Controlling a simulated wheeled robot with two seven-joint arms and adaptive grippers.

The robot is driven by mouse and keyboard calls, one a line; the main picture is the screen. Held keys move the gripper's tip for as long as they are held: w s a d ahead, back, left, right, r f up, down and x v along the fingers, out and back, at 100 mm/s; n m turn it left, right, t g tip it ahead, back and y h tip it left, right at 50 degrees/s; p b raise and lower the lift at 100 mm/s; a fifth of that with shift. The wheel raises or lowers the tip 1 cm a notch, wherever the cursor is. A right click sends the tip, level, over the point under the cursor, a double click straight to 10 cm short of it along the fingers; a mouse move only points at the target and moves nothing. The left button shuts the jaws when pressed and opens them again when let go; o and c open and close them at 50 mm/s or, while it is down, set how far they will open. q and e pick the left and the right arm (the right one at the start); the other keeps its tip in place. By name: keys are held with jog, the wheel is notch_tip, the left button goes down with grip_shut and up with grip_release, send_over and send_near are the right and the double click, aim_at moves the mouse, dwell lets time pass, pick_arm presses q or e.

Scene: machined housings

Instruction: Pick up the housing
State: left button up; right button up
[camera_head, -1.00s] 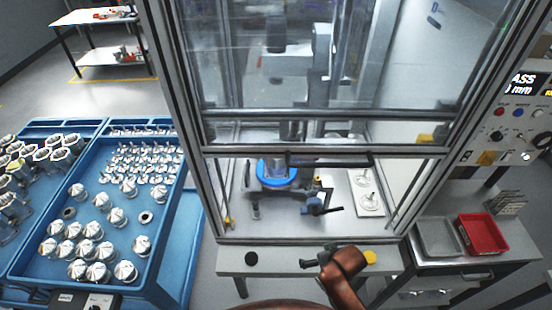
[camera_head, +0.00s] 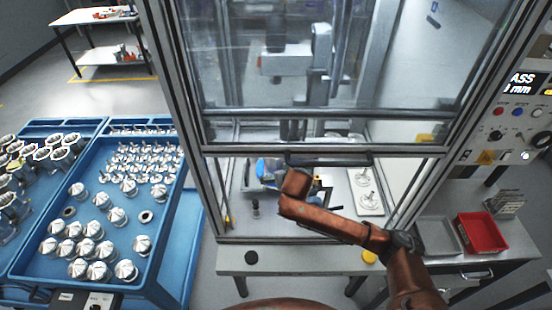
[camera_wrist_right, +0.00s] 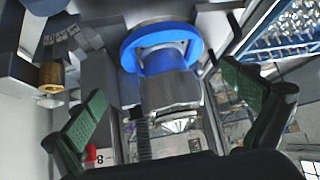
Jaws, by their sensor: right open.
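A blue ring with a blue and silver cylindrical part (camera_wrist_right: 170,85) inside it stands in the fixture; I cannot tell for certain which piece is the housing. In the head view only the ring's blue edge (camera_head: 261,168) shows beside my right arm. My right gripper (camera_wrist_right: 165,92) is open, its green-padded fingers apart on either side of the cylinder, with visible space between pads and part. In the head view my arm reaches through the machine's front opening and hides the gripper. My left gripper is not in view.
The machine's metal frame and raised glass door (camera_head: 320,144) surround the opening. A light plate (camera_head: 366,192) with metal parts lies right of the fixture. Blue trays (camera_head: 170,215) of metal parts stand at left, a red bin (camera_head: 482,233) at right.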

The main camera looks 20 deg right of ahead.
jog(key=w, duration=0.3)
jog(key=w+p, duration=0.1)
jog(key=w, duration=0.6)
jog(key=shift+d, duration=0.4)
jog(key=p+x, duration=0.1)
jog(key=x, duration=0.4)
jog(key=shift+w, duration=0.2)
jog(key=shift+c, duration=0.4)
jog(key=c, duration=1.9)
jog(key=shift+w+r, duration=0.1)
jog(key=shift+r, duration=0.05)
jog(key=shift+c, duration=0.6)
